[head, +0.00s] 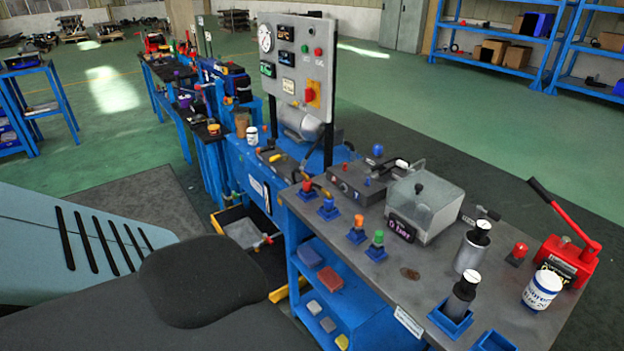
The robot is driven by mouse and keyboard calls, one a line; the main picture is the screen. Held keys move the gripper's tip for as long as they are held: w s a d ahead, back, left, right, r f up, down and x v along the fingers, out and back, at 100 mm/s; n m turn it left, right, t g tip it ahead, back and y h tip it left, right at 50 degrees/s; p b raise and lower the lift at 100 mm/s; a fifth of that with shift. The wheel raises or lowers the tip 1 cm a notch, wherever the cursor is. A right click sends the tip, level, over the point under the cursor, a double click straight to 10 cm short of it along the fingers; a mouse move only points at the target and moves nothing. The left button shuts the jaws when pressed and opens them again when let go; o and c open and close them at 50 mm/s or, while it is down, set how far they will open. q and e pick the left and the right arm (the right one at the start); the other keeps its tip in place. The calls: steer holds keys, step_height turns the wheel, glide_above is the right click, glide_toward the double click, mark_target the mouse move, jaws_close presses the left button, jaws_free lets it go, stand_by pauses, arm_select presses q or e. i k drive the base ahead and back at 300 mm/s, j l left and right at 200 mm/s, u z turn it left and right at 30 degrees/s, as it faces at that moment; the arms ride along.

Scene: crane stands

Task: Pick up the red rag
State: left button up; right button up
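A red, folded-looking block (330,278), which seems to be the red rag, lies on the blue shelf (360,312) under the workbench. A blue one of similar shape (306,257) lies just behind it, to the left. Nothing covers the red one from above in this view, but it is small and its cloth texture cannot be made out. Neither of my grippers shows in the head view.
The grey bench top (400,268) overhangs the shelf on the right and carries a clear-lidded box (425,205), a red press (568,258) and a white jar (542,290). A black bin (250,235) stands left of the shelf. Smaller grey and yellow blocks lie in front.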

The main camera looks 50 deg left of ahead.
mark_target(332, 280)
steer(key=u, duration=1.35)
